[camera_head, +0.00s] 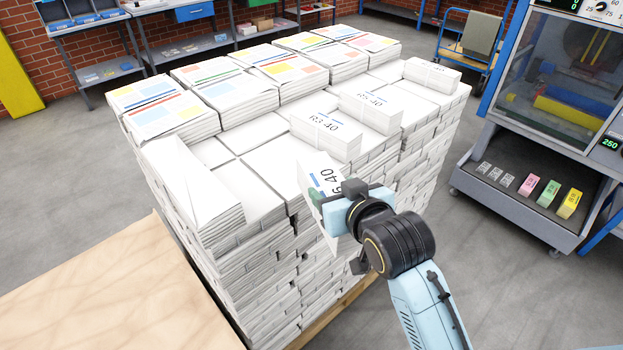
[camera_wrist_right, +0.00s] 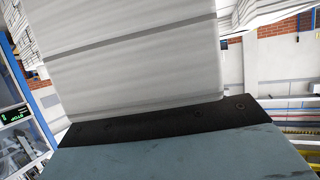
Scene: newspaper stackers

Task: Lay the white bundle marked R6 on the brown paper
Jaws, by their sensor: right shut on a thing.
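My right gripper (camera_head: 348,202) is shut on a white bundle (camera_head: 318,172) at the front right edge of the big stack. The bundle is tilted, and its label is partly covered by the gripper; only something like "6-40" shows. In the right wrist view the bundle's layered white side (camera_wrist_right: 140,60) stands up from the gripper (camera_wrist_right: 150,130). The brown paper (camera_head: 105,295) is the wide tan surface at the lower left in the head view, bare where it shows. My left gripper is not in view.
The tall stack of white bundles (camera_head: 250,235) stands between the held bundle and the brown paper. On top lie a bundle marked R3-40 (camera_head: 325,138), other labelled bundles (camera_head: 372,112) and printed newspapers (camera_head: 165,105). A machine (camera_head: 545,150) stands at the right.

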